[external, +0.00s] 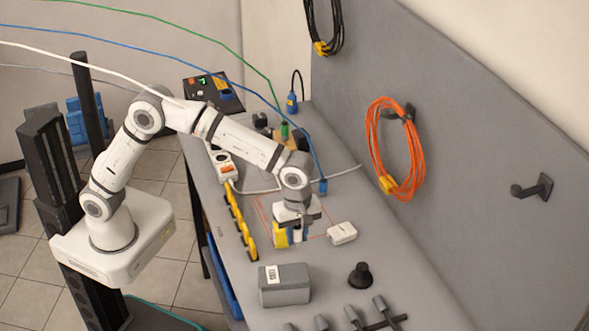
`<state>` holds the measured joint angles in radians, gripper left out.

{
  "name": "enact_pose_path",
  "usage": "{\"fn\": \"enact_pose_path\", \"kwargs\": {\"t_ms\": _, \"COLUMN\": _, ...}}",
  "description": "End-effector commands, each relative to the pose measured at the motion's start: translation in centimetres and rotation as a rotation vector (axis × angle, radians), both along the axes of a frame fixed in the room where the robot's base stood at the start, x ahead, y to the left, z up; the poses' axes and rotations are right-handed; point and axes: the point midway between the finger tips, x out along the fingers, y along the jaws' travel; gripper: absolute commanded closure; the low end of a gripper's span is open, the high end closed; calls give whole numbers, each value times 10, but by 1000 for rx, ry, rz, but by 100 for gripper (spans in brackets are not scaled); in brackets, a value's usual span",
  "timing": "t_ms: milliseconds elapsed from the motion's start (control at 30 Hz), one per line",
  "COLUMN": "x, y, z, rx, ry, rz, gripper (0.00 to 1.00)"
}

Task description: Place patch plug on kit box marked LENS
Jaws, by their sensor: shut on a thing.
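My gripper (291,237) points down over the bench, left of a small white box. It is shut on a small yellow thing (280,236), with a blue patch beside it; the jaws partly hide it, and I cannot tell for sure that it is the patch plug. A grey box (286,290) with a white label stands on the bench, nearer the camera than my gripper. The label is too small to read, so I cannot confirm LENS. The held thing is apart from this box.
A white box (342,233) lies right of my gripper. A black knob-like piece (360,275) stands right of the grey box. Blue (323,187) and green (285,131) plugs are behind. Several grey tools lie in front.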

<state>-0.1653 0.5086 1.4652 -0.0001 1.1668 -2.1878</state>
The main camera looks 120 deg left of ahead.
Motion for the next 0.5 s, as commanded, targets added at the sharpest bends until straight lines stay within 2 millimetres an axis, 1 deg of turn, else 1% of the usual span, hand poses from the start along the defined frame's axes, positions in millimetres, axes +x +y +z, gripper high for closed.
{"fn": "enact_pose_path", "kwargs": {"t_ms": 33, "x": -2, "y": -17, "z": 9, "rx": 1, "ry": -4, "rz": -37, "gripper": 99}}
{"fn": "enact_pose_path", "kwargs": {"t_ms": 100, "x": -6, "y": -33, "z": 19, "rx": 1, "ry": -2, "rz": -76, "gripper": 99}}
{"fn": "enact_pose_path", "kwargs": {"t_ms": 167, "x": -9, "y": -43, "z": 27, "rx": 1, "ry": -2, "rz": -101, "gripper": 99}}
{"fn": "enact_pose_path", "kwargs": {"t_ms": 233, "x": -12, "y": -51, "z": 29, "rx": 0, "ry": 2, "rz": -119, "gripper": 99}}
{"fn": "enact_pose_path", "kwargs": {"t_ms": 267, "x": -13, "y": -52, "z": 28, "rx": 0, "ry": 3, "rz": -124, "gripper": 99}}
{"fn": "enact_pose_path", "kwargs": {"t_ms": 333, "x": -14, "y": -54, "z": 19, "rx": -1, "ry": 5, "rz": -129, "gripper": 99}}
{"fn": "enact_pose_path", "kwargs": {"t_ms": 500, "x": -14, "y": -54, "z": -13, "rx": -1, "ry": 5, "rz": -128, "gripper": 99}}
